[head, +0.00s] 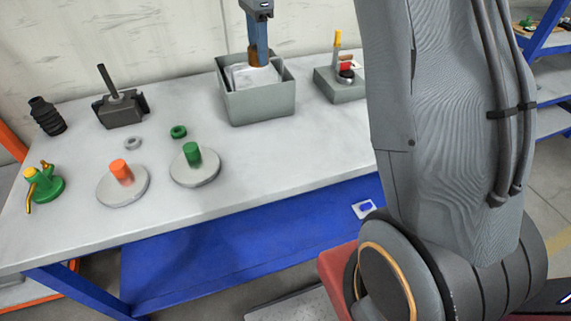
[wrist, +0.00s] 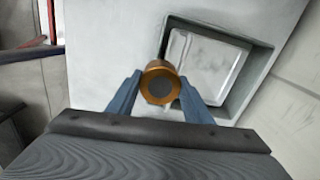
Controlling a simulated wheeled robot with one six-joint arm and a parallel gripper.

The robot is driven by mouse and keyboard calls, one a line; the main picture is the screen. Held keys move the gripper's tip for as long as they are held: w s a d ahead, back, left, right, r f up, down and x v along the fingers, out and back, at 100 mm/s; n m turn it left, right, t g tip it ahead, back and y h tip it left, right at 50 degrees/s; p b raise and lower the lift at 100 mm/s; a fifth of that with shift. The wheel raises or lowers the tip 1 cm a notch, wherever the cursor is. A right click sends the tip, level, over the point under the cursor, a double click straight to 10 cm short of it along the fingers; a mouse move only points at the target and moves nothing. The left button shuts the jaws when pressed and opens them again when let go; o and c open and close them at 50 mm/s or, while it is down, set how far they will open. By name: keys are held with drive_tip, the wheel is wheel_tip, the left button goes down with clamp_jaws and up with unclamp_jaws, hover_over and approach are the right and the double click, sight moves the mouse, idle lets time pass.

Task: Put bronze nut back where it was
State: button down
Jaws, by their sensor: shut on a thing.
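The bronze nut (head: 257,62) is held between the blue fingers of my gripper (head: 257,50), which points down over the grey open bin (head: 258,107). In the wrist view the bronze nut (wrist: 160,70) shows as a ring with a dark centre, between the fingertips of my gripper (wrist: 160,87). There it overlaps the rim of the bin (wrist: 240,100). The bin holds a pale, tray-like piece (wrist: 205,65). How high the nut is above the bin is hard to tell.
A grey nut (head: 134,143) and a green nut (head: 179,131) lie on the table. Discs with an orange post (head: 122,170) and a green post (head: 193,155) stand nearer. A dark screw jack (head: 122,110) is at the back left. A grey block with small parts (head: 342,90) is right of the bin.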

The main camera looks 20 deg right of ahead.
drive_tip(key=s+f+m+b, duration=0.25)
drive_tip(key=s+f, duration=0.25)
drive_tip(key=s, duration=0.5)
drive_tip(key=s+f+m+b, duration=0.1)
drive_tip(key=s+f+b, duration=0.3)
drive_tip(key=s, duration=0.6)
drive_tip(key=f, duration=0.2)
drive_tip(key=f+p, duration=0.1)
drive_tip(key=f, duration=0.2)
drive_tip(key=f+p, duration=0.1)
drive_tip(key=f, duration=0.1)
drive_tip(key=shift+s+d+f, duration=0.15)
drive_tip(key=shift+s+f, duration=0.05)
drive_tip(key=shift+s, duration=0.05)
drive_tip(key=shift+f, duration=1.75)
drive_tip(key=shift+f, duration=0.15)
drive_tip(key=c, duration=0.9)
unclamp_jaws()
